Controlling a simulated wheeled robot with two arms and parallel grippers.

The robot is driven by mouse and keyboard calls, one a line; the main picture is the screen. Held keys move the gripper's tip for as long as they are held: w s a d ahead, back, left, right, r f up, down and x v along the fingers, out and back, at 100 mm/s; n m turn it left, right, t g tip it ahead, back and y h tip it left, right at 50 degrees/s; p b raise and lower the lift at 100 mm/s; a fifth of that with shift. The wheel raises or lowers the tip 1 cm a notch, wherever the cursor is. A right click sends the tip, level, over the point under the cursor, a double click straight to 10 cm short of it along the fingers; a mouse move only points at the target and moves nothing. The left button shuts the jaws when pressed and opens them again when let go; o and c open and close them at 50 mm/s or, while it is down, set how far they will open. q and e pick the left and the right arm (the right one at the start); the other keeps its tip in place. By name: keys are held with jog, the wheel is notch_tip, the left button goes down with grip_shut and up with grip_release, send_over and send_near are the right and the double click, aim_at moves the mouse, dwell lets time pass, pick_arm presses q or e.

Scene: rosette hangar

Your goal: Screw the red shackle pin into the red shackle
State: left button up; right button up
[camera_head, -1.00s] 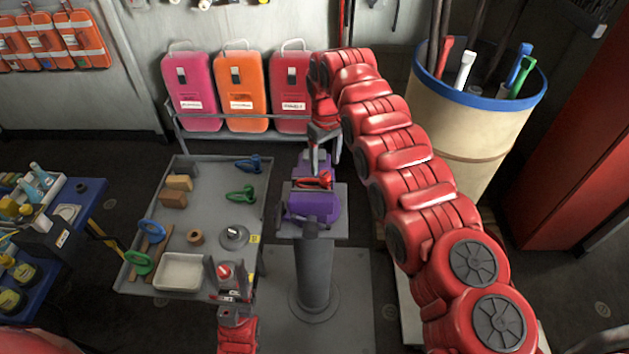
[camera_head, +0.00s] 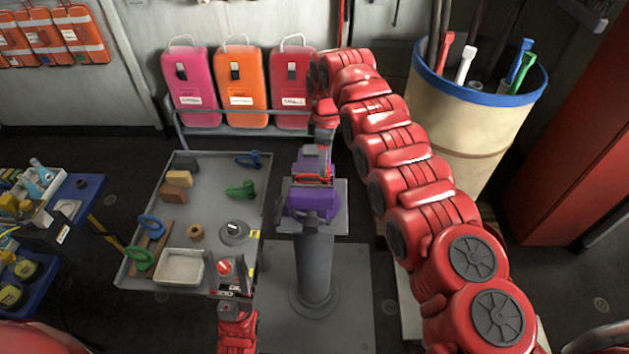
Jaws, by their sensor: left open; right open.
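The red shackle (camera_head: 314,180) shows as a small red part at the purple vise (camera_head: 313,203) on the pedestal. Its exact shape and opening are too small to make out. My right gripper (camera_head: 323,152) is open and points down over the vise, close behind the red part. I cannot tell whether it touches it. My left gripper (camera_head: 231,278) is open at the front right corner of the grey cart. A small red piece (camera_head: 224,268) shows by its fingers. I cannot tell whether this is the shackle pin, and I cannot make out the pin elsewhere.
The grey cart (camera_head: 212,200) holds a white tray (camera_head: 180,267), green and blue shackles, brown blocks and a grey round part (camera_head: 234,232). Coloured canisters (camera_head: 240,90) stand behind. A beige barrel (camera_head: 465,125) stands at the right. A blue table (camera_head: 85,205) is at the left.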

jog(key=shift+f, duration=0.45)
jog(key=shift+f+b, duration=0.7)
jog(key=shift+f, duration=0.3)
grip_shut()
